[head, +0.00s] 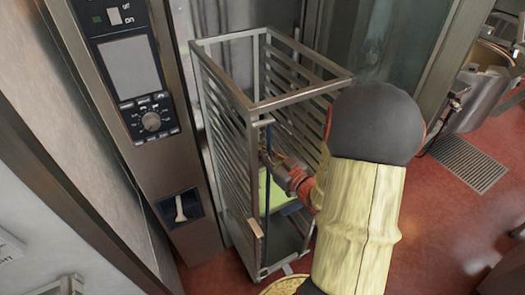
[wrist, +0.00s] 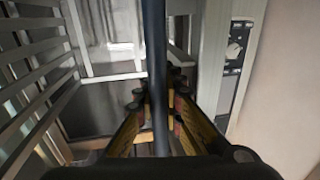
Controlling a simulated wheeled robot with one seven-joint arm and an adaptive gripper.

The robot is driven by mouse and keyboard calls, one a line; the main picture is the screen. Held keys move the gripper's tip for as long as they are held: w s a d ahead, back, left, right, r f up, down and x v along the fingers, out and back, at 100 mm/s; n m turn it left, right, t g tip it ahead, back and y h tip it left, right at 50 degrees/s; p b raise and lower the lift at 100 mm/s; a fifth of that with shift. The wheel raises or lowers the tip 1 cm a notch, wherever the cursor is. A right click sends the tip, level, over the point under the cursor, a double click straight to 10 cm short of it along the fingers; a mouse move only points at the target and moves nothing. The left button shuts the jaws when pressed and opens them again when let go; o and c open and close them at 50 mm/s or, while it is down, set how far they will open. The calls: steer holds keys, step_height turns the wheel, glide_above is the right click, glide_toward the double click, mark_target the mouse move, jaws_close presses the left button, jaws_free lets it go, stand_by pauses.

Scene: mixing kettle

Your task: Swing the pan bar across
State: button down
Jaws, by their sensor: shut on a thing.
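The pan bar (head: 263,215) is a thin dark blue upright bar at the front of the tall metal rack (head: 300,97). In the wrist view the bar (wrist: 154,45) runs upright through the middle of the picture, between my fingers. My gripper (head: 268,158) reaches in from the right and is shut on the bar at about mid-height of the rack. Its yellow and dark fingers show on both sides of the bar in the wrist view (wrist: 157,105). My own arm hides the rack's lower right side.
A green tray (head: 276,194) sits low inside the rack. A control panel (head: 150,120) with a dial stands close at the left, also seen at the right of the wrist view (wrist: 236,50). Red floor (head: 445,225) with a drain grate (head: 467,164) is clear at the right.

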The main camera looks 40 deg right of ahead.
steer(key=shift+r+y, duration=0.15)
steer(key=shift+y, duration=0.15)
steer(key=c, duration=2.1)
jaws_free()
steer(key=shift+w, duration=0.1)
steer(key=shift+o, duration=0.2)
steer(key=s, duration=0.8)
steer(key=shift+a, duration=0.1)
